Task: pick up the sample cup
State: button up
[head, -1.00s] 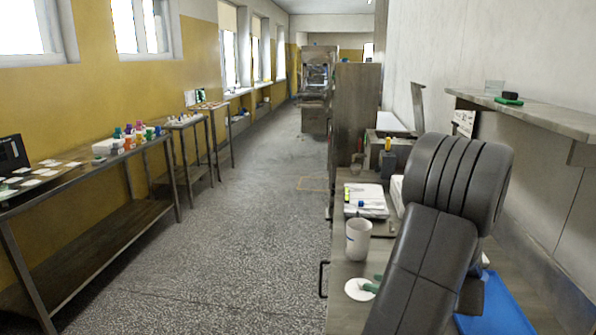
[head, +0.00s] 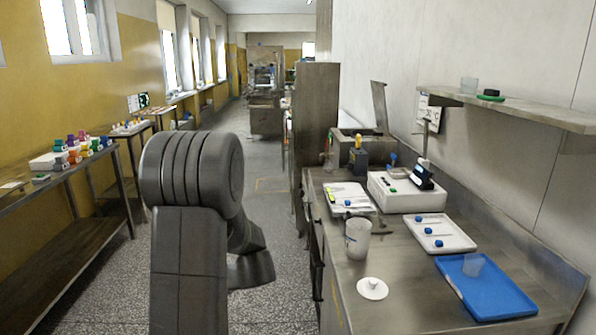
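A small clear cup (head: 474,264) stands on the blue tray (head: 490,304) at the right of the counter; it looks empty. A larger whitish cup (head: 357,240) stands upright nearer the counter's left edge. I cannot tell from looks alone which is the sample cup; the one on the blue tray is the smallest on the counter. My dark arm rises at the left centre, over the aisle and left of the counter. My gripper is not visible in this view.
On the counter (head: 400,300) are a white round lid (head: 372,288), a white tray with blue pieces (head: 440,232), a white instrument (head: 400,196) and a paper pad (head: 350,197). The shelf (head: 530,112) overhangs the right side. Bare counter lies between the lid and blue tray.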

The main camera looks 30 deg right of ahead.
aim_at(329, 168)
jog(key=i+j+z, duration=0.25)
jog(key=i, duration=0.2)
jog(key=i+j+z, duration=0.1)
jog(key=i+z, duration=0.15)
jog(key=i, duration=0.2)
jog(key=i+j+z, duration=0.2)
jog(key=i+z, duration=0.3)
jog(key=i, duration=0.15)
jog(key=i+j+z, duration=0.1)
jog(key=i+z, duration=0.2)
jog(key=i, duration=0.2)
jog(key=i+j+z, duration=0.25)
jog(key=i, duration=0.2)
jog(key=i+j+z, duration=0.3)
jog(key=i, duration=0.15)
jog(key=i+j+z, duration=0.1)
jog(key=i+z, duration=0.35)
jog(key=i+j+z, duration=0.25)
jog(key=z, duration=0.25)
jog(key=i+j, duration=0.05)
jog(key=i, duration=0.1)
